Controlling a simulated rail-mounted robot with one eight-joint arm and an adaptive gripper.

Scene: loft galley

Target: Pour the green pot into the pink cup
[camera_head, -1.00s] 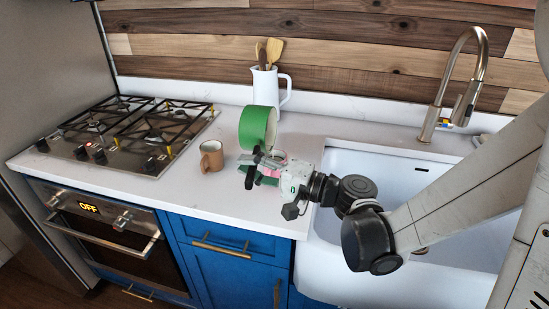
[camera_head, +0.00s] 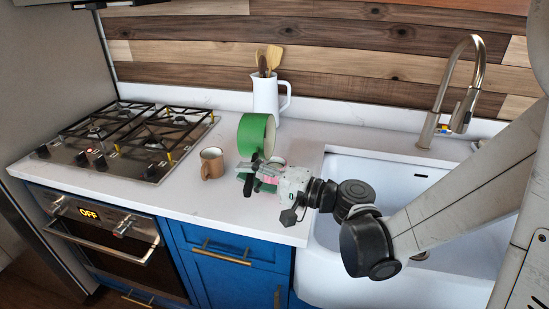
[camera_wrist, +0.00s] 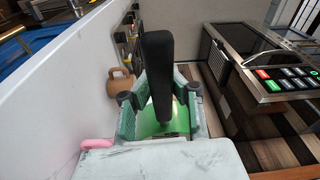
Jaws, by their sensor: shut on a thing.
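The green pot (camera_head: 252,134) is held tipped on its side above the counter, with its opening facing right in the head view. In the wrist view part of its green body (camera_wrist: 152,122) shows behind the fingers. My gripper (camera_head: 254,172) is shut on the pot. The pink cup (camera_head: 275,162) is mostly hidden behind my gripper and below the pot's opening. A bit of pink (camera_wrist: 97,143) shows at the lower left of the wrist view. I cannot see inside the cup or whether anything flows.
A brown mug (camera_head: 212,164) stands left of my gripper. A white pitcher (camera_head: 266,96) with wooden utensils stands behind the pot. The stove (camera_head: 125,135) is at left, and the sink (camera_head: 385,185) is at right under my arm.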

